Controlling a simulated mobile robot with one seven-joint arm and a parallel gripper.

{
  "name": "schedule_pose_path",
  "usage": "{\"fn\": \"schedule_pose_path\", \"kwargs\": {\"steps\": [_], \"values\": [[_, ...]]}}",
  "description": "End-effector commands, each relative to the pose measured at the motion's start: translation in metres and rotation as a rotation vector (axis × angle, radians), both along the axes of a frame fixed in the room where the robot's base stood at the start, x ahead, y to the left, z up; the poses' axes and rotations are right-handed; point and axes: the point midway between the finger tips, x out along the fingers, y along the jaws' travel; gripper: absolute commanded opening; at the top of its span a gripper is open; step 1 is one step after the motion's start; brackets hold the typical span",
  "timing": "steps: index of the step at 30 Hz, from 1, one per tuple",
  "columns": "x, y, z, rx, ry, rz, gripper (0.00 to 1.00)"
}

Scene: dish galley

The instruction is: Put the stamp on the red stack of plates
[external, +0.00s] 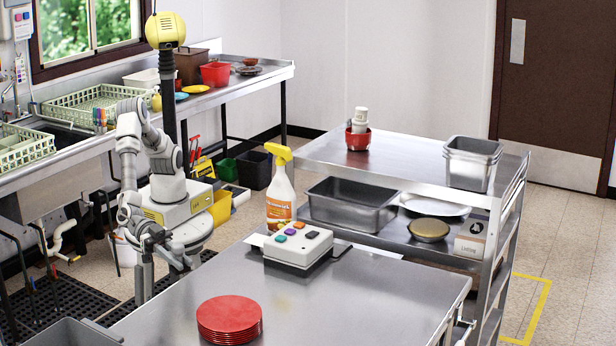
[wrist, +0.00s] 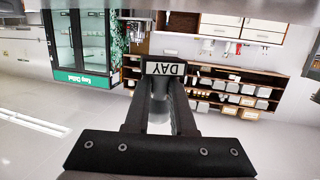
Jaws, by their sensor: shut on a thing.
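The red stack of plates (external: 229,320) stands near the front of the steel table (external: 360,300). My gripper (external: 150,240) is left of that table's far left end, apart from the plates. In the wrist view my gripper (wrist: 160,105) is shut on the stamp (wrist: 164,68), a small block with a pale face reading "DAY", seen upside down. The stamp is held at the fingertips. It is too small to make out clearly in the external view.
A white box with coloured buttons (external: 298,245) sits at the table's far edge, with a spray bottle (external: 280,198) near it. A grey bin (external: 66,332) is at the lower left. A steel cart (external: 400,160) stands behind. The table's middle and right are clear.

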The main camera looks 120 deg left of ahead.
Motion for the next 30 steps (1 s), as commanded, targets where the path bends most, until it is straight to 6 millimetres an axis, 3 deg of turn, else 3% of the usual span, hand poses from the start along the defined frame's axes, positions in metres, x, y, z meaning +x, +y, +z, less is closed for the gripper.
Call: {"fn": "schedule_pose_path", "kwargs": {"steps": [18,25,30], "values": [[0.104,0.040,-0.064,0.001,0.001,-0.006,0.00],[0.111,0.043,-0.076,0.002,0.002,-0.008,0.00],[0.110,0.043,-0.102,0.003,0.003,-0.009,0.00]]}}
